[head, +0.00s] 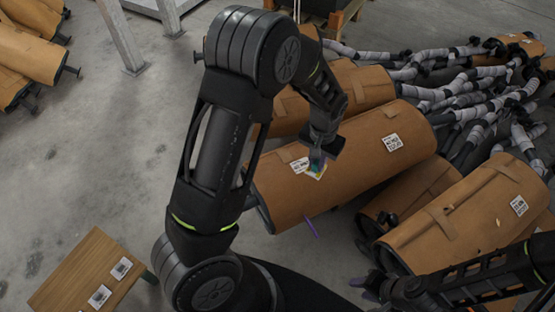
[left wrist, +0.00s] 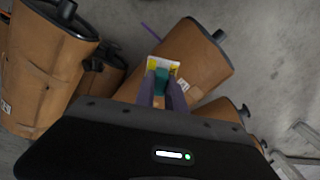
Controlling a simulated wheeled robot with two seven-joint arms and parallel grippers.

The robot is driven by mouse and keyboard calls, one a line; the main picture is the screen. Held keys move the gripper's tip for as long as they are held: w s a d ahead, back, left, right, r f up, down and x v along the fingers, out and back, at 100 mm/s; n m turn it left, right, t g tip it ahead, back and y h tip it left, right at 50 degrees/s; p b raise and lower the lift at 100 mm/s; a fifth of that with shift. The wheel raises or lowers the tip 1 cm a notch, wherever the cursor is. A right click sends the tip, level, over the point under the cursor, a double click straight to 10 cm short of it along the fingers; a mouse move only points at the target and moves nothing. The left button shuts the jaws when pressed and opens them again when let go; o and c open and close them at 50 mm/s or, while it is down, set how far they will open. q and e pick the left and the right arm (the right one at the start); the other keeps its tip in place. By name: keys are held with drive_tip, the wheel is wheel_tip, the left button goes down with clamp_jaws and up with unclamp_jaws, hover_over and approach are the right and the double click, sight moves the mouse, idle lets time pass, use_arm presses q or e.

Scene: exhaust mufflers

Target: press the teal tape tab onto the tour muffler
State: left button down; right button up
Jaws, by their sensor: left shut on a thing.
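The muffler under my left gripper (head: 318,160) is a large brown-wrapped cylinder (head: 350,178) with a white printed label (head: 393,143) and a second label (head: 300,165). The print is too small to read as "tour". My left gripper is shut on the teal tape tab (head: 316,164), at the muffler's wrapped side. In the left wrist view the teal tab (left wrist: 161,80) sits between purple fingers, over a white and yellow patch (left wrist: 163,64) on the muffler (left wrist: 198,60). I cannot tell whether the tab touches the wrap. My right gripper (head: 364,289) appears open and empty at the bottom.
More wrapped mufflers lie right (head: 465,215) and behind (head: 360,85), with grey-wrapped pipes (head: 470,90) beyond. A small wooden table (head: 75,270) with two cards stands lower left.

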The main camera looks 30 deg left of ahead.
use_arm(q)
drive_tip(key=shift+a+f+n+b, duration=0.35)
drive_tip(key=shift+f+n+b, duration=0.1)
drive_tip(key=shift+n, duration=0.15)
drive_tip(key=a+f+n+b, duration=0.7)
drive_tip(key=a+f+n, duration=0.1)
drive_tip(key=n, duration=0.5)
drive_tip(key=n+b, duration=0.6)
drive_tip(key=n, duration=1)
hover_over(268, 181)
wheel_tip(268, 181, down, 6)
drive_tip(key=shift+r, duration=0.1)
wheel_tip(268, 181, down, 6)
drive_tip(key=b, duration=0.5)
drive_tip(key=shift+r, duration=0.1)
drive_tip(key=shift+f+b, duration=0.5)
drive_tip(key=shift+f, duration=0.3)
drive_tip(key=shift+f, duration=0.35)
